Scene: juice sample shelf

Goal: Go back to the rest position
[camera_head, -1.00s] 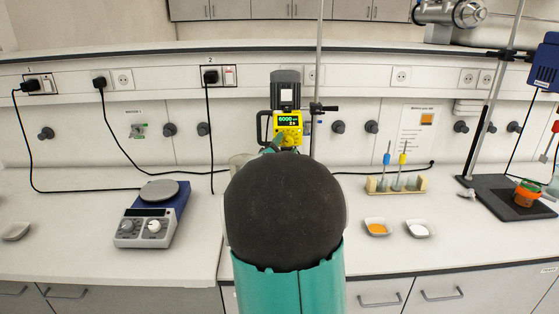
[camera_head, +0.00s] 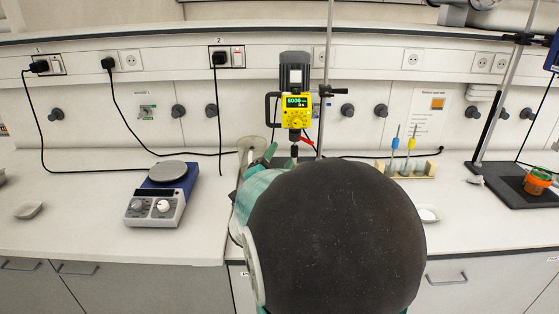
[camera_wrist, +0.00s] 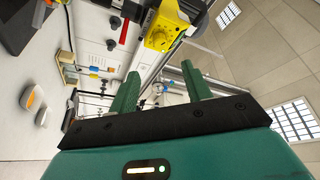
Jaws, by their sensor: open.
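My gripper (camera_wrist: 160,78) shows in the wrist view with its two green fingers apart and nothing between them. In the head view its green fingertips (camera_head: 268,154) show just below the yellow overhead stirrer (camera_head: 296,108). The stirrer also shows in the wrist view (camera_wrist: 161,34), beyond the fingers, in a tilted picture. Its display reads 6000. A clear vessel (camera_head: 250,148) stands beside the fingertips, partly hidden. Whether the fingers touch it cannot be told. My dark round arm joint covers much of the lower middle of the head view.
A hotplate (camera_head: 164,193) stands on the left bench, with a small dish (camera_head: 28,210) farther left. A rack (camera_head: 405,171) with blue and yellow tools stands right of the stirrer. A white dish (camera_head: 427,214) is partly behind my arm. An orange container (camera_head: 537,182) is far right.

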